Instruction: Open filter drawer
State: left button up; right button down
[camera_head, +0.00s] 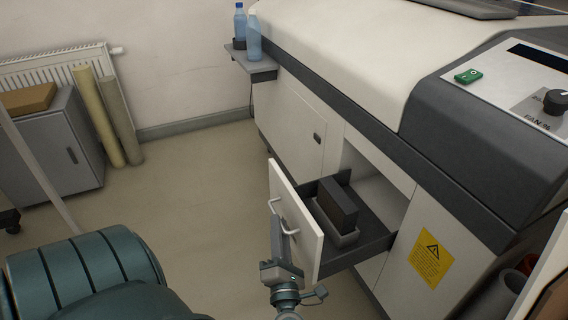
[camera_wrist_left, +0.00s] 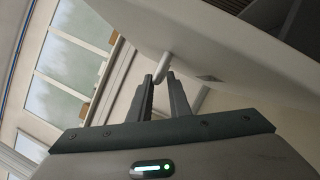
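The filter drawer (camera_head: 297,225) stands pulled out of the white machine's lower front, its white front panel well clear of the cabinet. A dark block-shaped filter (camera_head: 338,203) sits in a light holder inside the dark tray. The bow-shaped drawer handle (camera_head: 291,231) is on the panel's outer face. My left gripper (camera_head: 279,226) is at this handle, its narrow fingers closed around the bar. In the left wrist view the handle (camera_wrist_left: 162,67) shows between the two fingertips (camera_wrist_left: 160,78), close under the white panel. The exact contact is partly hidden. My right gripper is not in view.
The machine (camera_head: 330,50) fills the right side, with a control panel (camera_head: 515,85) and a yellow warning label (camera_head: 430,256). Bottles (camera_head: 254,38) stand on a side shelf (camera_head: 250,66). A grey cabinet (camera_head: 52,140) and rolls (camera_head: 108,118) are at left. The floor between is clear.

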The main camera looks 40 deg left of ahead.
pick_arm(q)
jog(key=v, duration=1.5)
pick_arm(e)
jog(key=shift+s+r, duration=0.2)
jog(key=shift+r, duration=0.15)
pick_arm(q)
jog(key=shift+a, duration=0.1)
